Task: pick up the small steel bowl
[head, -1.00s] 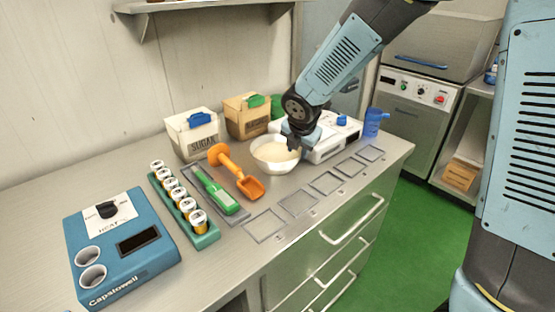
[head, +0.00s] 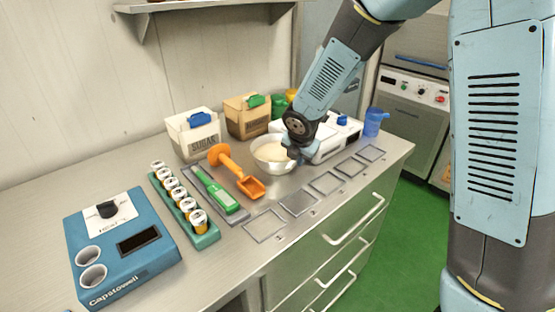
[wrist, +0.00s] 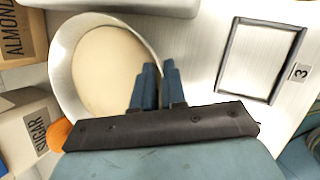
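The small steel bowl (head: 262,164) stands on the counter, with pale cream-coloured contents inside. In the wrist view the bowl (wrist: 62,75) fills the upper left. My gripper (head: 291,162) is low at the bowl's right, near side in the head view, where its fingers are mostly hidden. In the wrist view the two blue fingers of my gripper (wrist: 159,68) are close together at the bowl's right rim, one inside and one outside, with only a narrow gap. They appear shut on the rim. The exact contact is hard to see.
A white appliance (head: 332,146) stands close behind the bowl's right. The sugar box (head: 192,137) and another box (head: 247,117) stand behind. Flat square frames (head: 326,183) line the counter's front.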

